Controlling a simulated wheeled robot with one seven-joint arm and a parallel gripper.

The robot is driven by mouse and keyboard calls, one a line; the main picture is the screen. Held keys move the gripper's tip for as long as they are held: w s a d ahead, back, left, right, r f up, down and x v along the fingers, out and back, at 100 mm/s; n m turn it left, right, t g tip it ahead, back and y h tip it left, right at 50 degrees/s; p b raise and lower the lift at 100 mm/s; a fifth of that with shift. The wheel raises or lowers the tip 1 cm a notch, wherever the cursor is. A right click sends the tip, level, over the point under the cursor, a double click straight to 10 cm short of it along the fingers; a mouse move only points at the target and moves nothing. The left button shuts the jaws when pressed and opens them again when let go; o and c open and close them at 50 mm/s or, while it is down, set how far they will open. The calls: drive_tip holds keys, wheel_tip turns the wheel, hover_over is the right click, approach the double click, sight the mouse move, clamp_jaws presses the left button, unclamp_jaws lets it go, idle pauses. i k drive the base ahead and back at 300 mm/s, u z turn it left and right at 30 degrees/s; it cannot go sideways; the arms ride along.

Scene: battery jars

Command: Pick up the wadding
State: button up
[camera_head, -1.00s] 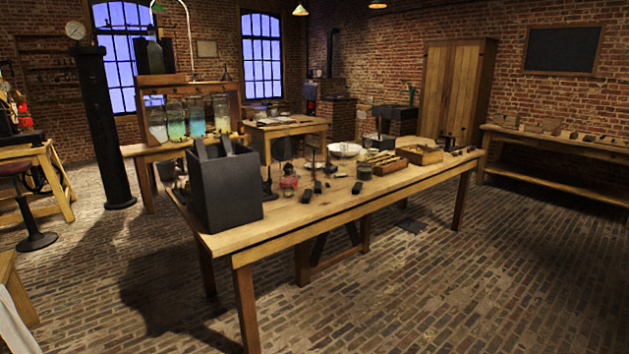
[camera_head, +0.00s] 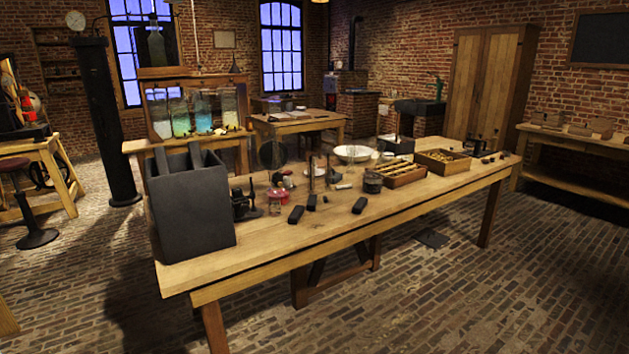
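I cannot make out the wadding for certain from here. A long wooden table (camera_head: 270,250) stands in front of me with many small items on it. A white bowl (camera_head: 354,153) sits toward its back edge. A shallow wooden tray (camera_head: 405,178) with light rows in it and a second wooden tray (camera_head: 443,166) with small contents stand at the right part. A red-based jar (camera_head: 277,196) stands left of the middle. My gripper is not in this view.
A large dark box (camera_head: 190,205) stands on the table's left end. Several dark blocks (camera_head: 358,205) lie near the front edge. Glass jars (camera_head: 202,113) stand on a bench behind. The brick floor (camera_head: 450,300) in front and to the right is mostly clear.

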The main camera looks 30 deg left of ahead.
sight(287, 181)
drive_tip(key=u, duration=0.25)
drive_tip(key=i, duration=1.1)
drive_tip(key=u, duration=1.1)
drive_tip(key=i, duration=0.55)
drive_tip(key=u, duration=0.3)
